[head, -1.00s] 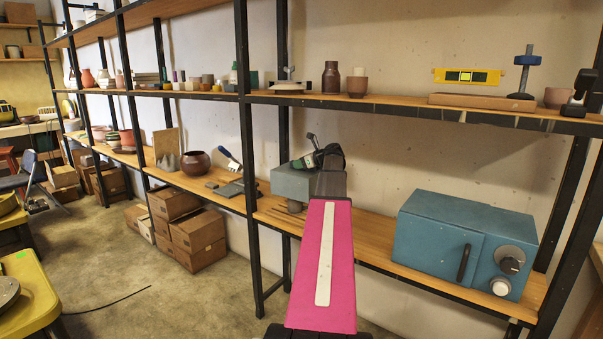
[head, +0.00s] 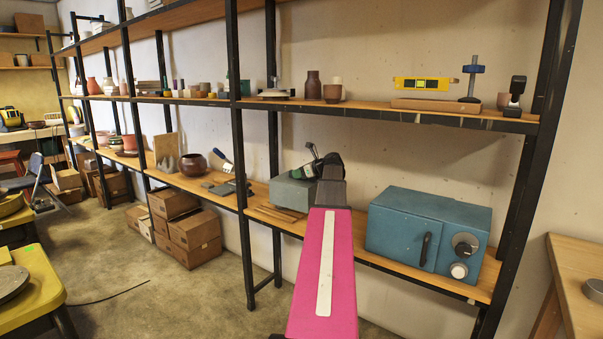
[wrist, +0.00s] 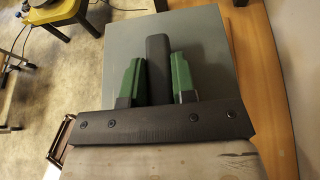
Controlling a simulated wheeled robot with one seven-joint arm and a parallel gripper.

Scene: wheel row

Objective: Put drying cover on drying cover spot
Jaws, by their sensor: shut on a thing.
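A grey-blue box-shaped cover, which I take to be the drying cover (head: 291,194), is at the shelf's lower board, left of the blue oven-like box. Its flat grey top also fills the middle of the wrist view (wrist: 208,58). My gripper (head: 315,166) is over the cover's top. In the wrist view its green fingers (wrist: 158,78) stand on both sides of a dark upright bar, seemingly the cover's handle, and are shut on it. My arm hides the cover's right part. Thin wooden strips (head: 274,213) lie under and left of the cover. I cannot tell which place is the spot.
The blue oven-like box (head: 410,230) stands right of my arm. A black shelf post (head: 237,150) is to the left. The upper board (head: 360,106) runs above. A round brown pot (head: 193,165) and cardboard boxes (head: 190,230) are further left.

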